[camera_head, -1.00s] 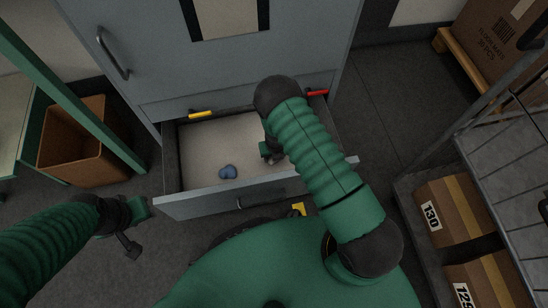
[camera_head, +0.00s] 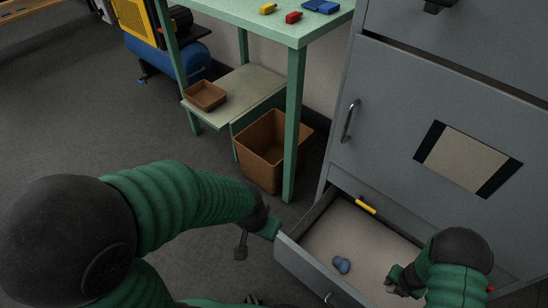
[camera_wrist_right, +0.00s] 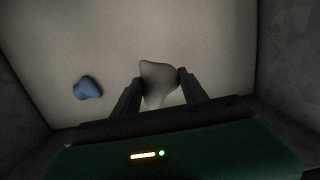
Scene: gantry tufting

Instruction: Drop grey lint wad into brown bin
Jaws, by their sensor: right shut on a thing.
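The grey lint wad (camera_wrist_right: 158,80) is between the two fingers of my right gripper (camera_wrist_right: 160,88) in the right wrist view, and the gripper is shut on it. In the head view my right gripper (camera_head: 396,280) is low inside the open drawer (camera_head: 345,228), and the wad cannot be made out there. The brown bin (camera_head: 262,160) stands on the floor under the green bench, left of the cabinet. My left gripper (camera_head: 258,234) is near the drawer's left front corner; its fingers are too unclear to tell their opening.
A blue wad (camera_head: 341,265) lies on the drawer floor, also in the right wrist view (camera_wrist_right: 88,87). A green bench leg (camera_head: 293,130) stands in front of the bin's right part. A small brown tray (camera_head: 205,96) sits on the lower shelf. The floor left of the bin is clear.

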